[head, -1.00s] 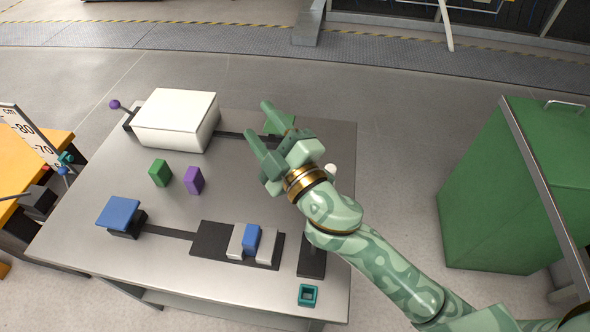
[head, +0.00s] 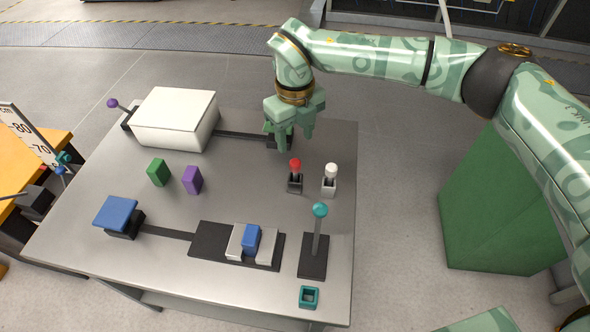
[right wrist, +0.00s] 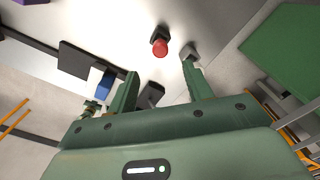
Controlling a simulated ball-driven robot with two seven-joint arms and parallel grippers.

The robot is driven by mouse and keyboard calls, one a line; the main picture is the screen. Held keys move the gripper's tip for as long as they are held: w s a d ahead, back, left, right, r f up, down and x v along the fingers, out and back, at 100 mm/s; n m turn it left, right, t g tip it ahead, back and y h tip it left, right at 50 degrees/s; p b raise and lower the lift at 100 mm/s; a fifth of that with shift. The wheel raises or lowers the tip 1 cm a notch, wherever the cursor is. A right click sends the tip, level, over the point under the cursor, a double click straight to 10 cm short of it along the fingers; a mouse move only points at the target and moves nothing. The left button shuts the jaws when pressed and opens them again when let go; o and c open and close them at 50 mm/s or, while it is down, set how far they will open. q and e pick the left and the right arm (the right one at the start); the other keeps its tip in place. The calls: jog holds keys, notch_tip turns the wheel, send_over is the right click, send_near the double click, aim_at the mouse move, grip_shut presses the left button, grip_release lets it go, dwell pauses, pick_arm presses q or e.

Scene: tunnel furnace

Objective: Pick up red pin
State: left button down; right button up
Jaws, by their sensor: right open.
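The red pin (head: 295,165) stands upright in a small dark holder on the right part of the grey table, with its round red top showing. My right gripper (head: 294,142) is open and empty, pointing down just behind and above the red pin in the head view. In the right wrist view, the red pin (right wrist: 160,50) lies ahead of the open fingers (right wrist: 163,80), apart from them and roughly between their lines. My left gripper is not in view.
A white pin (head: 331,170) stands just right of the red one. A teal-knobbed lever (head: 320,211) rises nearer the front. A white box (head: 175,118), green block (head: 158,173) and purple block (head: 192,180) are further left. The table between the purple block and red pin is clear.

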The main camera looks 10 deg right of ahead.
aim_at(295, 170)
notch_tip(295, 170, down, 7)
jog(key=shift+a+f+b, duration=0.1)
jog(key=shift+f+b, duration=0.05)
jog(key=shift+b, duration=0.65)
notch_tip(295, 170, down, 5)
jog(key=shift+w+f+b, duration=0.1)
jog(key=shift+f+b, duration=0.05)
jog(key=shift+b, duration=0.95)
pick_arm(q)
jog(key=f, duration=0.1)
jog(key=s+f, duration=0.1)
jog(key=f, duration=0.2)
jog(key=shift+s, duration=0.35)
pick_arm(e)
jog(key=c, duration=1.1)
